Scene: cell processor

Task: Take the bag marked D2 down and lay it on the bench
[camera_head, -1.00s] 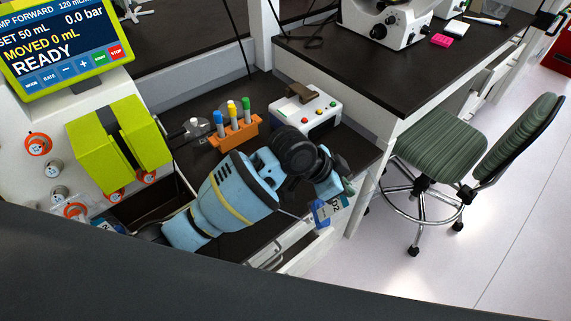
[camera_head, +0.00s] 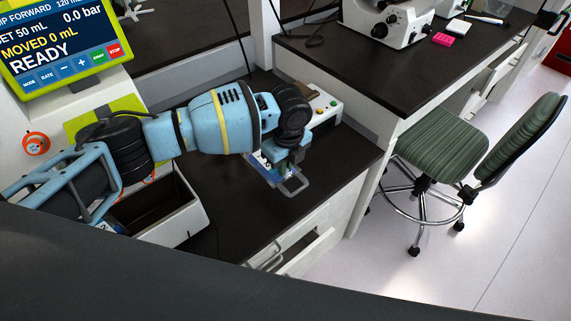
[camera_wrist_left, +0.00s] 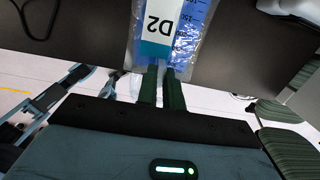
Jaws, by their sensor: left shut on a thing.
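My left gripper (camera_head: 290,160) is shut on the bag marked D2 (camera_head: 264,171), a clear bag with a white and blue label. In the head view the bag is over the dark bench top (camera_head: 240,218), partly hidden by my left arm; I cannot tell whether it touches the bench. In the left wrist view the D2 label (camera_wrist_left: 160,28) and blue print on clear film show beyond the dark green fingers (camera_wrist_left: 161,88), which grip the bag's near end. My right gripper is not in view.
An open white box (camera_head: 190,222) stands at the bench's left. A white device with coloured buttons (camera_head: 325,110) stands behind my gripper. A drawer (camera_head: 310,252) is open at the front. The yellow-green unit (camera_head: 85,123) is partly covered by my arm. A green chair (camera_head: 445,145) stands right.

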